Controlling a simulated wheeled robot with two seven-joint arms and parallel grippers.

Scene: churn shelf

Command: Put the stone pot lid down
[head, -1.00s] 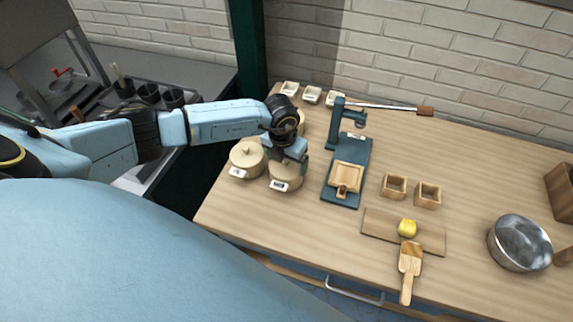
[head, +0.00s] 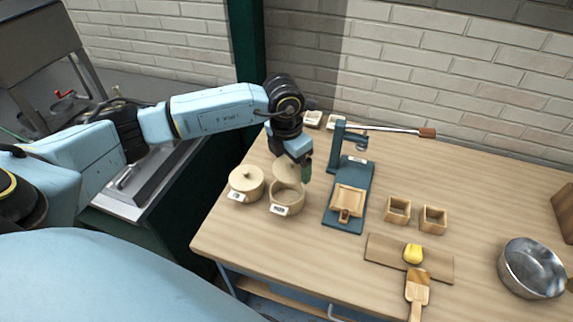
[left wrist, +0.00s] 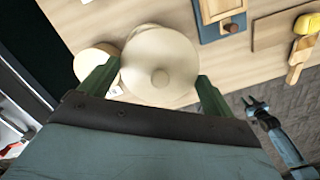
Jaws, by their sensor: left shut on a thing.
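My left gripper (head: 294,160) is shut on the pale round stone pot lid (head: 287,173). It holds the lid raised above the back of an open beige pot (head: 286,198), whose inside shows. In the left wrist view the lid (left wrist: 160,62) lies between the two green fingers, its small knob facing the camera. The lid hides most of what is beneath it there. My right gripper (left wrist: 256,105) shows small at the lower right of the left wrist view, its fingers apart and empty.
A second, lidded pot (head: 246,183) stands just left of the open one. A blue press (head: 347,200) stands to the right. Wooden boxes (head: 398,208), a board (head: 385,253) with a yellow lump and a metal bowl (head: 530,268) lie farther right. Bare table lies in front of the pots.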

